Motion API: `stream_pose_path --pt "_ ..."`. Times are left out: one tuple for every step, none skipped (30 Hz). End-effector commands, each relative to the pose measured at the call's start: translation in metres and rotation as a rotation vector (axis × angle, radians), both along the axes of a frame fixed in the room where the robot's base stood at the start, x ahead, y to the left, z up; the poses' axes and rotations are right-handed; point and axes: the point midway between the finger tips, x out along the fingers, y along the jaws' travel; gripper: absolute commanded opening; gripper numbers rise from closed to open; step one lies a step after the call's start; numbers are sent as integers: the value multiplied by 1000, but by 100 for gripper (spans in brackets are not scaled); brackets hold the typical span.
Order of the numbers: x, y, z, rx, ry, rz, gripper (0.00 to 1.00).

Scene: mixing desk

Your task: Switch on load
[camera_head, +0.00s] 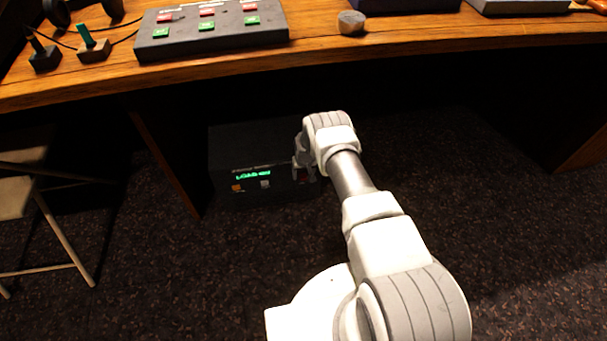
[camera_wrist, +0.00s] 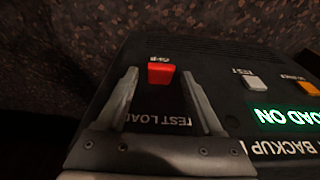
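A black backup box (camera_head: 225,150) stands on the floor under the desk. Its front in the wrist view (camera_wrist: 215,85) carries a red switch (camera_wrist: 161,73) beside the printed words "TEST LOAD". A green lit display (camera_wrist: 285,113) reads "LOAD ON", partly cut off at the edge; it also glows in the head view (camera_head: 253,175). My gripper (camera_wrist: 160,76) is open and empty, its two fingers on either side of the red switch. I cannot tell whether a finger touches it. In the head view my gripper (camera_head: 303,170) is at the box's right part, mostly hidden by my wrist.
A grey button (camera_wrist: 250,82) and an orange button (camera_wrist: 307,88) sit on the same panel. The wooden desk (camera_head: 340,50) overhangs the box, with a button console (camera_head: 210,40) on top. A folding chair (camera_head: 60,235) stands at left. Carpet to the right is clear.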

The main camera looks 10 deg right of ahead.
Motion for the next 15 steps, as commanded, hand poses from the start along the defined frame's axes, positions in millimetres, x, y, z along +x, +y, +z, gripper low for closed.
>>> stream_pose_path --pt "0 0 0 0 1 0 68" --pt "0 0 0 0 1 0 68" --pt "0 0 0 0 1 0 68" --pt "0 0 0 0 1 0 68" --pt "0 0 0 0 1 0 68" --pt "-1 0 1 0 2 0 68" --pt "-1 0 1 0 2 0 68" --pt "-1 0 3 0 2 0 68" --pt "-1 0 6 0 1 0 68" --pt "-1 0 9 0 1 0 68" --pt "-2 0 12 0 1 0 68" --pt "-3 0 18 0 2 0 68" --pt "-3 0 23 0 2 0 68" --pt "-4 0 29 0 2 0 68" --pt "-6 0 37 0 1 0 68"
